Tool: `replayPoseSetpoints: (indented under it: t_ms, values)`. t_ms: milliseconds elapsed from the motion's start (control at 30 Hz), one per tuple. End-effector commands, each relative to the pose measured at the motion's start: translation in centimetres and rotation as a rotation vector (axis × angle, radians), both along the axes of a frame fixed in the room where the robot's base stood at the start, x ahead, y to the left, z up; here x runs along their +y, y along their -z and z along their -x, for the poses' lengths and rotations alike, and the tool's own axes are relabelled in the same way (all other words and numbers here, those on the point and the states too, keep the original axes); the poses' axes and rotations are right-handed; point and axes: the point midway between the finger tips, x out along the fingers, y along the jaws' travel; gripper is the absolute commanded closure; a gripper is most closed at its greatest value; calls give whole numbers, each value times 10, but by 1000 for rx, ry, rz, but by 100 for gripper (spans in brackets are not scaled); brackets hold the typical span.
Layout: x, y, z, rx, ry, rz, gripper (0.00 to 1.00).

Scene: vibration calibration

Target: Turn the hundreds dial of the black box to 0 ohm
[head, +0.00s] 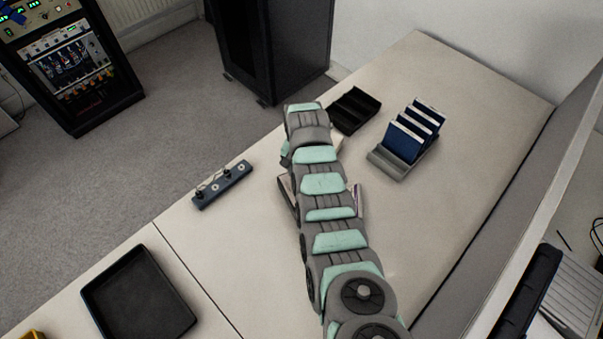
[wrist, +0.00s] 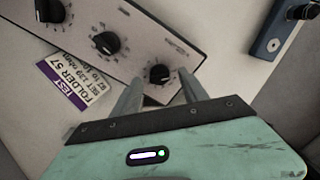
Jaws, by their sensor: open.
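The box (wrist: 135,60) with the dials shows in the wrist view: a pale panel with dark edges and several black knobs in a slanting row, ringed by small scale marks. The nearest knob (wrist: 159,73) lies between the fingers of my gripper (wrist: 158,80), which is open with one finger on each side. I cannot tell whether the fingers touch it. A second knob (wrist: 106,44) sits up and left, and a third (wrist: 50,10) at the top left edge. The scale numbers are too small to read, so I cannot tell which is the hundreds dial. In the head view my arm hides most of the box.
A white and purple label (wrist: 75,83) marked FOLDER 57 lies beside the box. A blue device with terminals (head: 222,185) is near the table's left edge. A black tray (head: 138,295), a black organiser (head: 354,109) and a rack of blue folders (head: 405,140) stand around. The right tabletop is clear.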

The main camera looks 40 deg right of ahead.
Motion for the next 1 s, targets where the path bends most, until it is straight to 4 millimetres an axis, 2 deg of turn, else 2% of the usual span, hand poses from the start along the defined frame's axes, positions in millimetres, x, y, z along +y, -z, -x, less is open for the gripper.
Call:
replayPoseSetpoints:
  t_ms: [400, 500, 700, 1000]
  values:
    - [-1, -74, -1, -6, 1, 6, 48]
    - [-1, -85, 0, -3, 1, 3, 48]
    - [0, -95, 0, -2, 0, 2, 48]
    - [0, -95, 0, -2, 0, 1, 48]
